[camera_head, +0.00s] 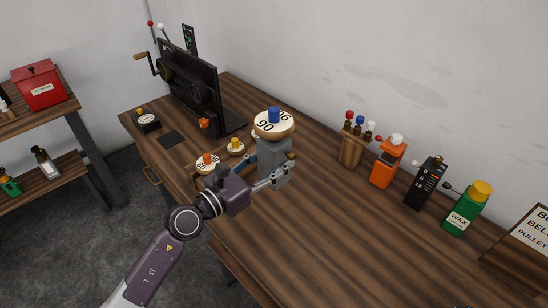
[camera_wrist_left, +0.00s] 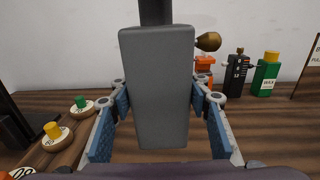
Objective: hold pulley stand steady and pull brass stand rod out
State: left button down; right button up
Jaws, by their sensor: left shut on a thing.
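The pulley stand (camera_head: 273,155) is a grey upright block on the wooden bench, with a pale wooden disc (camera_head: 268,131) and a blue knob (camera_head: 274,114) on top. My left gripper (camera_head: 268,170) is shut on the block, its blue-padded fingers on either side. In the left wrist view the stand (camera_wrist_left: 160,85) fills the middle, upright between the fingers. The brass stand rod (camera_head: 291,156) shows as a small knob on the stand's right side. In the left wrist view the rod's rounded brass end (camera_wrist_left: 208,41) sticks out near the top right. My right gripper is not in view.
Small numbered discs with orange (camera_head: 207,160) and yellow (camera_head: 236,146) knobs lie left of the stand. A black machine (camera_head: 192,85) with a crank stands behind them. A peg holder (camera_head: 353,148), orange (camera_head: 384,170), black (camera_head: 423,185) and green (camera_head: 463,213) items line the right. The bench front is clear.

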pick_arm(q)
jog(key=shift+f+b, duration=6)
jog(key=shift+f, duration=0.9)
jog(key=shift+f+b, duration=0.5)
jog(key=shift+f, duration=0.15)
